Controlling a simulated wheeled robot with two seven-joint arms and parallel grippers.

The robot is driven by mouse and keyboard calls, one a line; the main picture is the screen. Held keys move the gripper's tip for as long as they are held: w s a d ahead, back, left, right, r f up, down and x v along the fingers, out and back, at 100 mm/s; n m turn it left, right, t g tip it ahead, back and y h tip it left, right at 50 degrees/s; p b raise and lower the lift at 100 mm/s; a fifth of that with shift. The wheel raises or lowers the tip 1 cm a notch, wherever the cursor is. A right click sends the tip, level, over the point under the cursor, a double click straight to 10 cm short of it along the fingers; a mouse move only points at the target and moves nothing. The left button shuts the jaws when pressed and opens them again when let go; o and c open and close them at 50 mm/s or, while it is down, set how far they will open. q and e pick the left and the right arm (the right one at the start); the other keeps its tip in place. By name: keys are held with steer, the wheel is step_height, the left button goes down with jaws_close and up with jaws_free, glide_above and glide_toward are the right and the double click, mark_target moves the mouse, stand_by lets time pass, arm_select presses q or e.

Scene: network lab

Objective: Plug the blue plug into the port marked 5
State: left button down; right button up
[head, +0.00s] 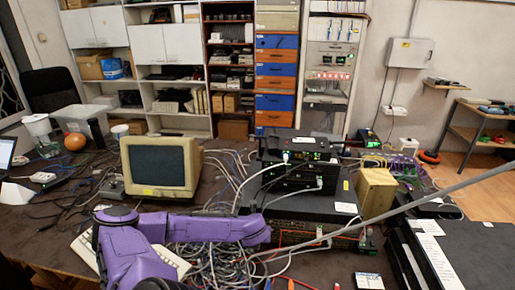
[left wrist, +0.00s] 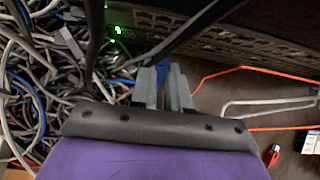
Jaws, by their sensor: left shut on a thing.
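My left gripper (left wrist: 165,90) shows in the left wrist view with its grey fingers shut on the blue plug (left wrist: 163,73). Only a little of the plug's blue shows between the fingertips. They are close to the dark front of a network device (left wrist: 225,42), which crosses the top of that view. In the head view my purple left arm reaches in front of the stacked devices (head: 305,205), and its fingers and the plug cannot be made out. The port marked 5 cannot be picked out; no port number is readable. My right gripper is not in view.
A dense tangle of cables (head: 215,264) lies beside the devices and close to the left gripper. A beige monitor (head: 160,165) stands to the left, and a tan box (head: 375,192) to the right. An orange cable (left wrist: 240,69) crosses the table, which is partly bare at right.

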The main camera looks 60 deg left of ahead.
arm_select(q)
steer(key=shift+w+a, duration=0.5)
steer(key=shift+a, duration=0.1)
stand_by(1.3)
steer(key=c, duration=1)
jaws_free()
steer(key=shift+c, duration=0.2)
steer(key=shift+r, duration=0.1)
steer(key=v, duration=1)
steer(key=shift+r, duration=0.15)
steer(key=shift+d, duration=0.1)
